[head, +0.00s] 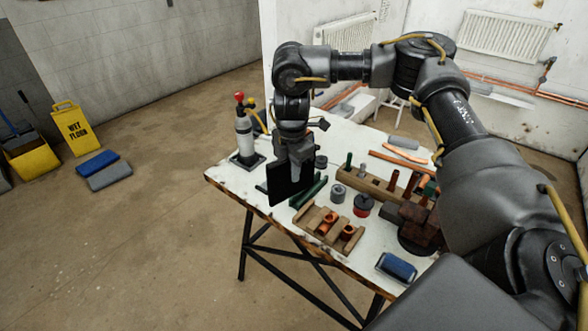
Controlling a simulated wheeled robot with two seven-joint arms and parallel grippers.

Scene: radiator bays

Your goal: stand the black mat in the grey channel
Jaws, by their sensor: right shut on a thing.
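My right gripper (299,158) is above the left part of the worktable and points down. It is shut on the black mat (286,184), a thin dark rectangular panel that hangs upright below the jaws. The mat's lower edge is close to the tabletop, but I cannot tell whether it touches. I cannot surely pick out the grey channel; it may be hidden behind the mat and gripper. Dark green rails (310,192) lie just right of the mat. My left gripper is not in view.
On the worktable (229,181), a grey bottle with a red top (244,135) stands left of the mat. A wooden rack with copper fittings (325,225), a grey cylinder (338,194), a red-and-black tin (362,206) and a blue pad (396,267) are to the right.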

